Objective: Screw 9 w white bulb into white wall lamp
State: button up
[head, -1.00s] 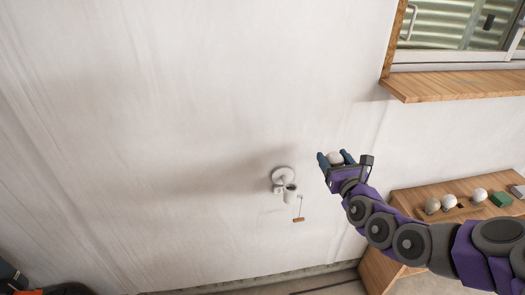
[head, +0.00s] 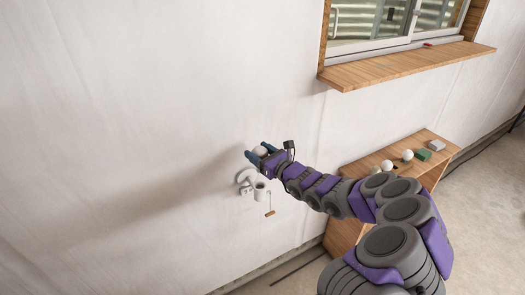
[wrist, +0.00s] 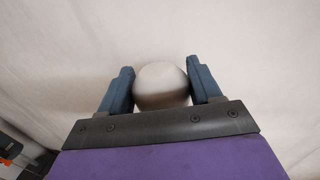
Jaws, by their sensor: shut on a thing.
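My gripper (head: 259,157) is shut on a white bulb (head: 259,151). In the wrist view the round bulb (wrist: 162,86) sits between the two blue fingers of my gripper (wrist: 162,85); its base is hidden. The white wall lamp (head: 261,190) is fixed to the wall, with an upright cup-like socket and a pull cord (head: 269,212) hanging at its right. In the head view my gripper is just above the lamp and overlaps part of its round wall plate. I cannot tell the gap in depth.
A wooden shelf unit (head: 342,182) stands against the wall at right, with several bulbs, a green box (head: 422,155) and a grey box (head: 437,145) on top. A wooden window sill (head: 400,68) juts out above. The wall at left is bare.

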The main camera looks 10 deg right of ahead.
jog(key=a, duration=0.2)
jog(key=shift+a, duration=0.35)
jog(key=d, duration=0.2)
jog(key=d+f, duration=0.1)
jog(key=d, duration=0.1)
jog(key=shift+d+f, duration=0.15)
jog(key=shift+f, duration=0.05)
jog(key=shift+f+b, duration=0.3)
jog(key=shift+f, duration=0.05)
jog(key=a+f, duration=0.1)
jog(key=a+f+b, duration=0.1)
jog(key=a, duration=0.1)
jog(key=shift+a+f, duration=0.3)
jog(key=shift+f, duration=0.1)
jog(key=d, duration=0.3)
jog(key=shift+d+f, duration=0.1)
jog(key=shift+f, duration=0.3)
jog(key=shift+a, duration=1.35)
jog(key=shift+s+d, duration=0.1)
jog(key=shift+d, duration=1.15)
jog(key=shift+a+b, duration=0.55)
jog(key=shift+a, duration=0.9)
jog(key=shift+d+b, duration=0.3)
jog(key=shift+d, duration=0.25)
jog(key=shift+a, duration=0.1)
